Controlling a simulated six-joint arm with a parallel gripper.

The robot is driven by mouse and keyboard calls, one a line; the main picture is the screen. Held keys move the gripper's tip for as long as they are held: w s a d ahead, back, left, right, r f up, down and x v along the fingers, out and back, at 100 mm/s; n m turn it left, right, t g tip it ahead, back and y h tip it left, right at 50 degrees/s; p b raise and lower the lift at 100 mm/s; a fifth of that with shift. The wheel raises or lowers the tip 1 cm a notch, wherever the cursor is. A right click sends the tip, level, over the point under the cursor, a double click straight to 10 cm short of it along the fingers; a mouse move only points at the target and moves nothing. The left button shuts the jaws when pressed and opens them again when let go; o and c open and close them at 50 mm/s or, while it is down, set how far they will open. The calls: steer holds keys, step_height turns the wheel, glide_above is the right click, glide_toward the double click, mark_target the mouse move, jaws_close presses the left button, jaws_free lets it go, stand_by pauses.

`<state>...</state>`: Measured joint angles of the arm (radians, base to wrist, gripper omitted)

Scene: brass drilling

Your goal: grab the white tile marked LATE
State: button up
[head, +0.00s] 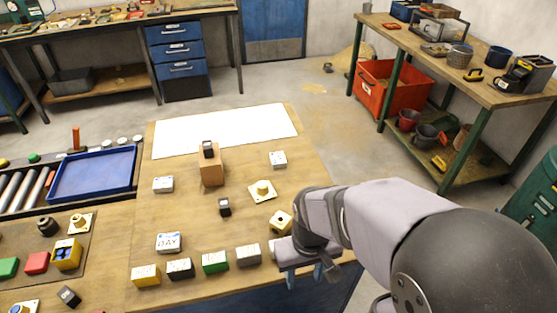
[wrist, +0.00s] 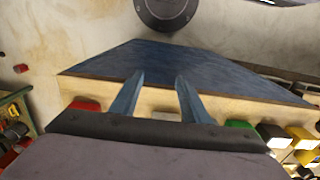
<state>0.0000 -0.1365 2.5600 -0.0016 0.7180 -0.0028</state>
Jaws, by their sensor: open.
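Several white tiles lie on the wooden bench. One white tile (head: 168,242) at the front left reads DAY. Two other white tiles, one at mid-left (head: 163,185) and one at the back right (head: 278,159), carry print too small to read, so I cannot tell which is marked LATE. My gripper (head: 304,276) is open and empty near the bench's front right edge, right of the DAY tile and well apart from all three tiles. Its two blue fingers also show in the wrist view (wrist: 160,76), where no lettered tile can be made out.
Coloured blocks line the front edge, including a green block (head: 215,261) and a grey block (head: 248,255) near my gripper. A wooden block (head: 211,166) stands mid-bench with a dark item on top. A white sheet (head: 226,130) covers the back. A blue tray (head: 94,174) lies left.

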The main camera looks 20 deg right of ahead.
mark_target(278, 160)
stand_by(0.4)
steer(key=o, duration=0.4)
steer(key=shift+o, duration=0.2)
